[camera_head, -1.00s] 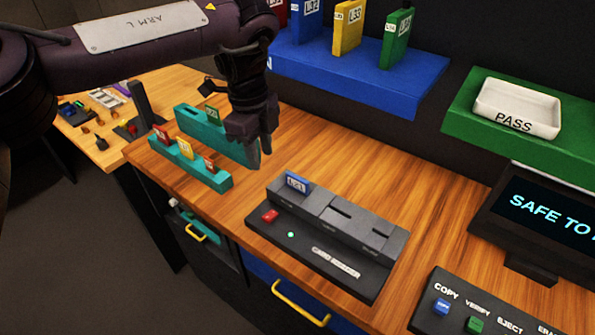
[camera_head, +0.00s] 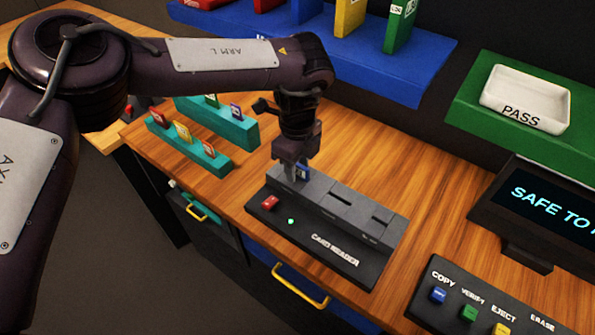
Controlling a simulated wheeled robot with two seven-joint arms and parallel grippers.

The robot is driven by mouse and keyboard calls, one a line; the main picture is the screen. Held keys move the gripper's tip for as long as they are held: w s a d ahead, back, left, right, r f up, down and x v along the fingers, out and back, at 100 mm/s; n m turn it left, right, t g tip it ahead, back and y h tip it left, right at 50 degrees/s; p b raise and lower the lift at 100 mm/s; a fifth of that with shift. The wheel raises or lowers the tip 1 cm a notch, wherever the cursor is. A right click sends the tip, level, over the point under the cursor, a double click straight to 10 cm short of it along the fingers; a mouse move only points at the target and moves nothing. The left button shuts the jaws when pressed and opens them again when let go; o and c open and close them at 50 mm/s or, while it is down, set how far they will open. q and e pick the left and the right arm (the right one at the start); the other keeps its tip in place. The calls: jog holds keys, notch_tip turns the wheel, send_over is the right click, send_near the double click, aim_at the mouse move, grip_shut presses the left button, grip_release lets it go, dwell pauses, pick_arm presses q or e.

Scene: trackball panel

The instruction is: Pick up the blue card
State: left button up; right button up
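The blue card (camera_head: 304,173) stands in the left slot of the dark grey card reader (camera_head: 340,205). Only part of it shows beside my fingers. My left gripper (camera_head: 295,172) points down right at the card, over the left end of the reader. Its fingers overlap the card in this view, and I cannot tell whether they are closed on it. My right gripper is not in view.
Teal racks with small coloured cards (camera_head: 236,112) stand left of the reader. A red button (camera_head: 270,202) is on the reader's front. A blue shelf (camera_head: 400,75) with upright coloured blocks and a green shelf (camera_head: 470,110) with a PASS tray are behind. A screen and button panel (camera_head: 480,310) are at right.

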pick_arm(q)
grip_shut()
jog(key=shift+r, duration=0.2)
